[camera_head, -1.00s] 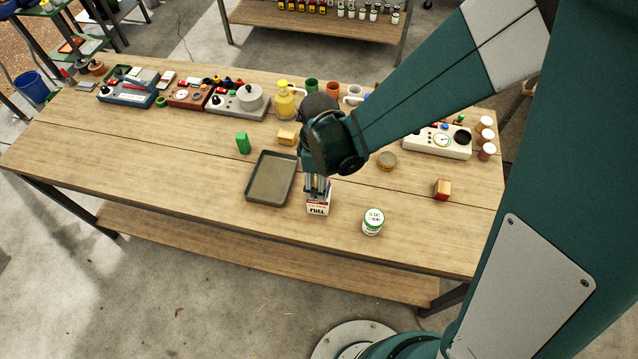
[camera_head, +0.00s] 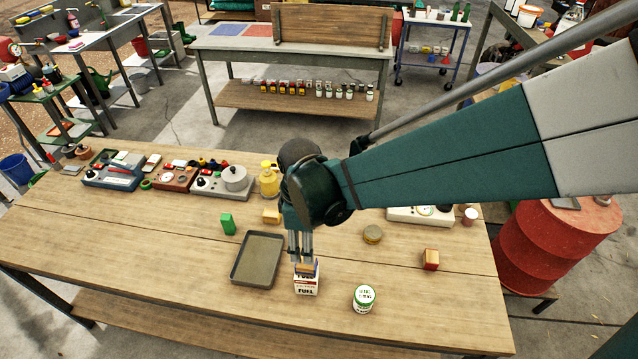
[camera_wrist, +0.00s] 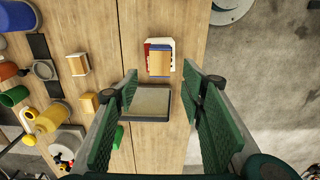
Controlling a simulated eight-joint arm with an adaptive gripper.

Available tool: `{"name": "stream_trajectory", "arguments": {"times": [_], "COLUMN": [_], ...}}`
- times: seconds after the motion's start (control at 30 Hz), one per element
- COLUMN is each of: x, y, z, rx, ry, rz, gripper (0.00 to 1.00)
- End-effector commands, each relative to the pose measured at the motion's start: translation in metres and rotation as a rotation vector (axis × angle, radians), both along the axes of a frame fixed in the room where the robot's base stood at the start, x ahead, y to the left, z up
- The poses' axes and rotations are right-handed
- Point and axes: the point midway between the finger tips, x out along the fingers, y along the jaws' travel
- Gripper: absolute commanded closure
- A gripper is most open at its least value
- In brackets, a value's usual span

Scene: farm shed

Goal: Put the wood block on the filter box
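The wood block (camera_head: 308,268) lies on top of the filter box (camera_head: 306,286), a white carton with red and dark print near the table's front. In the wrist view the block (camera_wrist: 159,62) shows its tan top, with blue, red and white parts of the box (camera_wrist: 173,43) around it. My gripper (camera_head: 301,256) is just above and behind the box, pointing down. In the wrist view its green-padded fingers (camera_wrist: 167,88) stand wide apart with nothing held between them. The block appears beyond the fingertips, apart from them. The exact gap is unclear.
Devices line the back.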

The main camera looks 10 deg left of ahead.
Motion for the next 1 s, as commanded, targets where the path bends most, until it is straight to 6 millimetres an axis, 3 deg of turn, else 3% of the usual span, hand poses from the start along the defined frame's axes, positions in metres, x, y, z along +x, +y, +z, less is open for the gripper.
{"name": "stream_trajectory", "arguments": {"times": [0.3, 1.0], "x": [0.0, 0.0], "y": [0.0, 0.0], "z": [0.014, 0.014], "rx": [0.0, 0.0], "ry": [0.0, 0.0], "rz": [0.0, 0.0], "gripper": [0.6, 0.6]}}
